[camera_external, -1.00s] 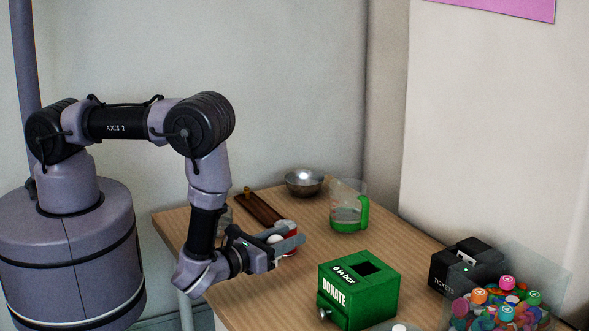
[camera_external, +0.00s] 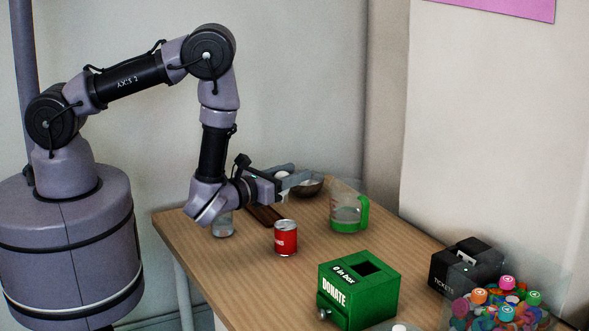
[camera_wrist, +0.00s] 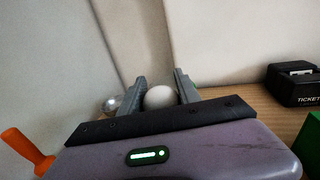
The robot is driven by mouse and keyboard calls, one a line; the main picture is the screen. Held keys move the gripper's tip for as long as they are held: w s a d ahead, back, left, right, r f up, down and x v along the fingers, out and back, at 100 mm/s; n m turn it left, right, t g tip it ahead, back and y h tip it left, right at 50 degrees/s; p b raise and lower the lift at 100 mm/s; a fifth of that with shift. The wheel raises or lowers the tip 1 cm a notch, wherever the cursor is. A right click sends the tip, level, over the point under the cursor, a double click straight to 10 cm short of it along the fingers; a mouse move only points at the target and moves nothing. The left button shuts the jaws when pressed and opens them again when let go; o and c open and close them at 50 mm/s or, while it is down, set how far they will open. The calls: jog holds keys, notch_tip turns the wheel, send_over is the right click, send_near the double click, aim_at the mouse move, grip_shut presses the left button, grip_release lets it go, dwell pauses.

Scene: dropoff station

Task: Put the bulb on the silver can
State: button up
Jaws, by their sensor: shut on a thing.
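My gripper (camera_external: 292,179) is shut on the white bulb (camera_wrist: 160,97), whose round end shows between the two fingers in the wrist view. In the external view, only a little of the bulb (camera_external: 282,175) shows between the fingers. The gripper is raised above the table, behind and above the red can in the picture. A silvery, pale can-like thing (camera_external: 222,228) stands on the table below my wrist; its upper part is hidden by the arm. The red can (camera_external: 285,240) with a silvery top stands upright, with nothing on it.
A green donate box (camera_external: 358,293), black ticket box (camera_external: 465,263) and clear bin (camera_external: 505,305) of colourful pieces fill the front right.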

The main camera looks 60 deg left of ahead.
notch_tip(320, 180, down, 6)
jog(key=w+a+b, duration=0.1)
jog(key=b, duration=0.2)
jog(key=shift+w+a+f, duration=0.15)
jog(key=shift+w+f, duration=0.05)
jog(key=shift+f, duration=0.05)
jog(key=shift+f, duration=0.15)
jog(key=o, duration=1.1)
jog(key=shift+c, duration=0.2)
